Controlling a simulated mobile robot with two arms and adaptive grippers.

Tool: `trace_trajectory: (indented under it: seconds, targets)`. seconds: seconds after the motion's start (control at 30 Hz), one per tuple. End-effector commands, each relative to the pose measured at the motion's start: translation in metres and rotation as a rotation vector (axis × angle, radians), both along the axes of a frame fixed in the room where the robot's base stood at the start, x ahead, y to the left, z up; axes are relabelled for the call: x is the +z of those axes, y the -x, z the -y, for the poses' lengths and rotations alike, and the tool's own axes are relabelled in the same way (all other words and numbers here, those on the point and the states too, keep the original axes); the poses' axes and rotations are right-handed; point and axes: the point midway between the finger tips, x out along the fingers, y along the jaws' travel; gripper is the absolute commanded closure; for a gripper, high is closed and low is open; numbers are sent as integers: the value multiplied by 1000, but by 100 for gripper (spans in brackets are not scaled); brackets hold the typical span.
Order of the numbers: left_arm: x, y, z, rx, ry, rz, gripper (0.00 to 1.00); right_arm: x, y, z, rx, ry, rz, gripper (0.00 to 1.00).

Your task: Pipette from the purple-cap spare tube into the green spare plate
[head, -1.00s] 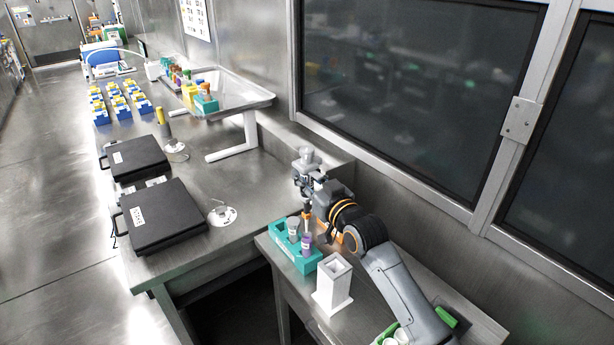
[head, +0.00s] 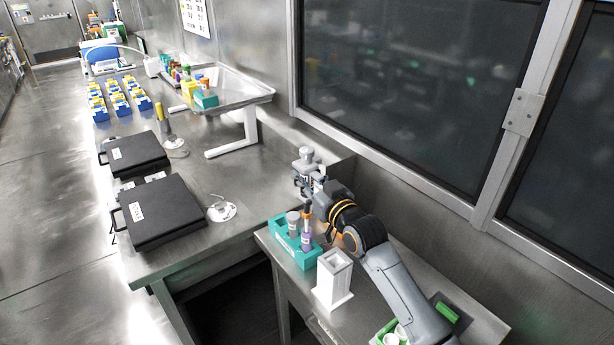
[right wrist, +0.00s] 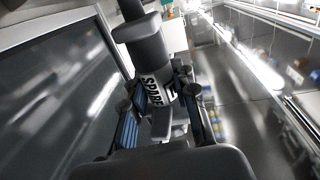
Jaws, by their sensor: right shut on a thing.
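My right gripper (head: 312,190) is shut on a grey pipette (head: 306,156), which it holds upright over the teal rack (head: 312,258). In the right wrist view the pipette (right wrist: 155,65) carries a label reading "SPARE". Its lower end is right over the purple tube (head: 306,241) in the rack; I cannot tell whether the tip is inside it. A grey-capped tube (head: 293,220) stands beside it in the rack. A green item (head: 447,314) shows beside my right forearm, which partly covers that area; I cannot tell whether it is the green plate. My left gripper is out of view.
A white square holder (head: 335,280) with an open top stands just right of the rack on the side table. White round pieces (head: 396,338) lie in something green in front. Two black cases (head: 165,222) lie on the long bench. The wall closely borders my right arm.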

Motion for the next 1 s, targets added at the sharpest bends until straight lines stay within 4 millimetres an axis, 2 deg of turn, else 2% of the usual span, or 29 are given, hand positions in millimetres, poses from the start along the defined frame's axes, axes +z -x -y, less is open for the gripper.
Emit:
trace_trajectory:
  seconds: [1.0]
  targets:
    - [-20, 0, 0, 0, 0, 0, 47, -29, 0, 0, 0, 0, 1, 100]
